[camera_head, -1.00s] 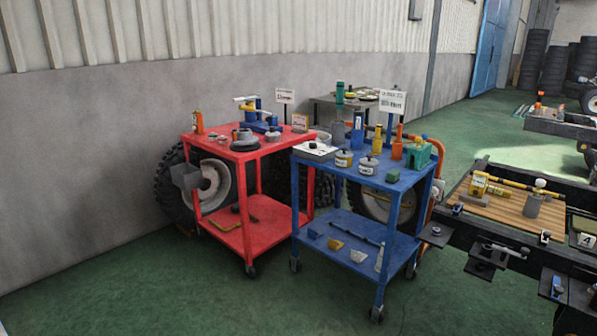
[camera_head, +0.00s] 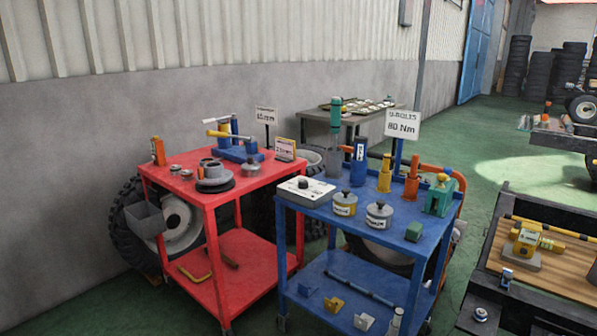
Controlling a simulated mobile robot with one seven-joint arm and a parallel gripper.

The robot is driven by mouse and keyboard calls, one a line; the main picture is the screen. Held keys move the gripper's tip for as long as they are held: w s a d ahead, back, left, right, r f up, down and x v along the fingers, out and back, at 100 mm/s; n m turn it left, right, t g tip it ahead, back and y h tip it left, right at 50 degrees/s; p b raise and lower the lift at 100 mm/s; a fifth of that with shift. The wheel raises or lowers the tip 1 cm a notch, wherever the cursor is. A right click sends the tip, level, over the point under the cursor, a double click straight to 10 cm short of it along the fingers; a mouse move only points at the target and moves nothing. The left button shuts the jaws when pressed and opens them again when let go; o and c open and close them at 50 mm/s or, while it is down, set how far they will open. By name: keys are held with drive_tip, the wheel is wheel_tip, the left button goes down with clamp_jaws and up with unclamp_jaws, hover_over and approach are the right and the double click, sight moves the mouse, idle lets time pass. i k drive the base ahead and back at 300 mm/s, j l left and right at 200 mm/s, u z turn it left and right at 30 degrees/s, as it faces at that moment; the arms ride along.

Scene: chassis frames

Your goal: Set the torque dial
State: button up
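A flat pale box with a small black knob (camera_head: 305,190) sits on the front left corner of the blue cart's top; it may be the torque dial, but its markings are too small to read. A white sign (camera_head: 402,124) above the blue cart reads "U-BOLTS 80 Nm". Another white sign (camera_head: 265,115) stands above the red cart, its text only partly legible. My gripper is not in view.
The blue cart (camera_head: 328,213) carries cylinders, two labelled round pots and a green block. The red cart (camera_head: 237,188) stands left, beside a large tyre (camera_head: 125,225). A dark bench with a wooden top (camera_head: 560,275) is at the right. Green floor lies in front.

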sight(302, 184)
drive_tip(key=i+u, duration=0.2)
drive_tip(key=i, duration=0.25)
drive_tip(key=i+l+u, duration=0.2)
drive_tip(key=i, duration=0.3)
drive_tip(key=i+l+u, duration=0.2)
drive_tip(key=i, duration=0.25)
drive_tip(key=i+l+u, duration=0.2)
drive_tip(key=i, duration=0.25)
drive_tip(key=l, duration=0.1)
